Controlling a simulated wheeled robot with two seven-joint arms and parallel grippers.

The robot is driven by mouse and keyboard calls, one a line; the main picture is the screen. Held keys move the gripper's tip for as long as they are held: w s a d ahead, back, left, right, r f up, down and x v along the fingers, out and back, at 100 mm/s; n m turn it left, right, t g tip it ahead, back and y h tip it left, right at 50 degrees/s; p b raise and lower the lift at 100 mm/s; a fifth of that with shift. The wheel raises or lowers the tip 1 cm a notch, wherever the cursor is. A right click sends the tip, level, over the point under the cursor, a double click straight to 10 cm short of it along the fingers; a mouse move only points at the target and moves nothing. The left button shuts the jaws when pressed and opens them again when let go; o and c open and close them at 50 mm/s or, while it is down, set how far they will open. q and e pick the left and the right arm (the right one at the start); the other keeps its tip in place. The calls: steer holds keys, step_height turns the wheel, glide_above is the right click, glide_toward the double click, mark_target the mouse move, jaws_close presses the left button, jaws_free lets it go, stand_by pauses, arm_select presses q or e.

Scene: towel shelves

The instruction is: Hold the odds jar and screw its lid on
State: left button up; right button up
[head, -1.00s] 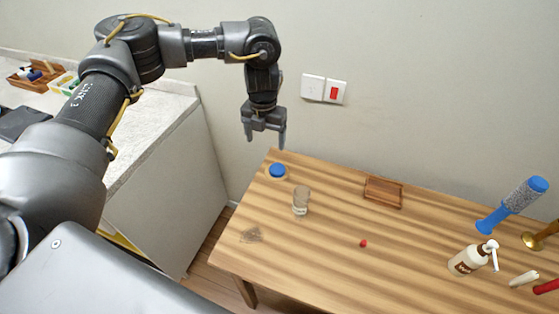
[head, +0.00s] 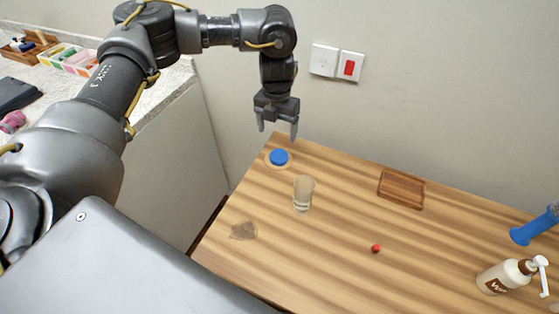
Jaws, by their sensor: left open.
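A clear jar (head: 303,193) with pale bits at its bottom stands upright on the wooden table, with no lid on it. A blue lid (head: 278,157) lies on a pale round base near the table's back left corner. My left gripper (head: 277,131) is open and empty, pointing down above the lid and apart from it. My right gripper is not in view.
A wooden tray (head: 401,188) lies at the back of the table (head: 330,255). A small red ball (head: 376,248), a grey-brown flat patch (head: 243,231), a pump bottle (head: 503,276) and a blue-handled item (head: 535,227) are also there. A wall with switches (head: 337,62) rises behind.

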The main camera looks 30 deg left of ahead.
arm_select(q)
glide_above(278, 156)
steer(key=f, duration=0.4)
steer(key=shift+s+f+p, duration=0.2)
steer(key=shift+f+p, duration=0.15)
steer(key=shift+f, duration=0.35)
steer(key=shift+f, duration=0.25)
steer(key=f, duration=0.2)
steer(key=f+p, duration=0.1)
steer(key=f, duration=0.1)
steer(key=shift+w+d+f+p, duration=0.1)
steer(key=shift+w+f+p, duration=0.1)
steer(key=shift+f+p, duration=0.15)
